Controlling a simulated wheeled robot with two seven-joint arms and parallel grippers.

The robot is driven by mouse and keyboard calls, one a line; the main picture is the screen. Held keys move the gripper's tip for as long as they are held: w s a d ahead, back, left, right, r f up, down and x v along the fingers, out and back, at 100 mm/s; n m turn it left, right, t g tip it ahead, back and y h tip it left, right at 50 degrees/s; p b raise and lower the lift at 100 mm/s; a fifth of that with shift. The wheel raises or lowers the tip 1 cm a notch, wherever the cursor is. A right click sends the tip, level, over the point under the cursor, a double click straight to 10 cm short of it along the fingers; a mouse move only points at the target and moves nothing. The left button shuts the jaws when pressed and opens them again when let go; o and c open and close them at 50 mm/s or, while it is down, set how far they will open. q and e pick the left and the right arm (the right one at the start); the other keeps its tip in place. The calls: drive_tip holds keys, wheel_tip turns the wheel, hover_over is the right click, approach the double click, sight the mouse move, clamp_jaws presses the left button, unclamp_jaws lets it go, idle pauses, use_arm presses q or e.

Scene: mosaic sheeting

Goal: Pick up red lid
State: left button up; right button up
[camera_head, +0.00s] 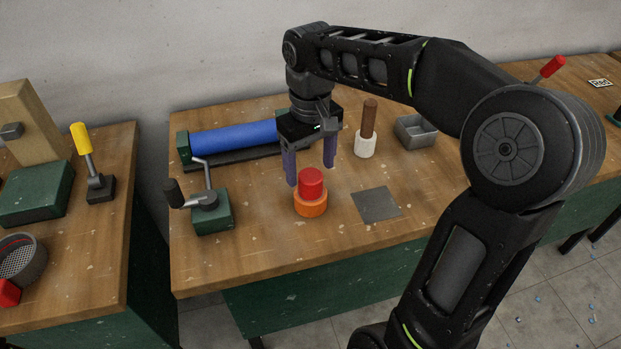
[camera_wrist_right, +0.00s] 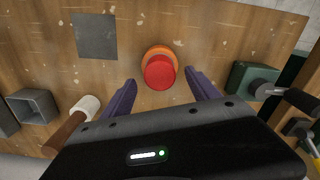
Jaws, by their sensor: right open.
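The red lid (camera_head: 311,181) is a short red cylinder sitting on top of an orange round base (camera_head: 310,206) on the wooden workbench. My right gripper (camera_head: 311,176) is open and points down, with its purple fingers behind and above the red lid. In the right wrist view the red lid (camera_wrist_right: 160,73) lies ahead of the gap between the open fingers (camera_wrist_right: 160,82), with the orange base (camera_wrist_right: 153,52) partly hidden under it. The gripper holds nothing. My left gripper is not in view.
A blue roller (camera_head: 235,137) lies at the back left of the bench, and a green crank block (camera_head: 211,213) stands left of the orange base. A brown-handled white tool (camera_head: 366,140), a grey open box (camera_head: 415,131) and a flat grey sheet (camera_head: 377,205) are to the right.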

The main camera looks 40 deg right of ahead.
sight(311, 175)
wheel_tip(311, 175, down, 3)
drive_tip(key=shift+f, duration=0.15)
drive_tip(key=shift+c, duration=0.5)
drive_tip(key=c, duration=1.3)
drive_tip(key=shift+r, duration=0.5)
wheel_tip(311, 175, up, 4)
drive_tip(key=shift+r, duration=0.2)
wheel_tip(311, 175, up, 4)
drive_tip(key=shift+f+p, duration=0.15)
drive_tip(key=shift+p, duration=0.7)
drive_tip(key=shift+r+p, duration=0.5)
drive_tip(key=shift+p, duration=0.05)
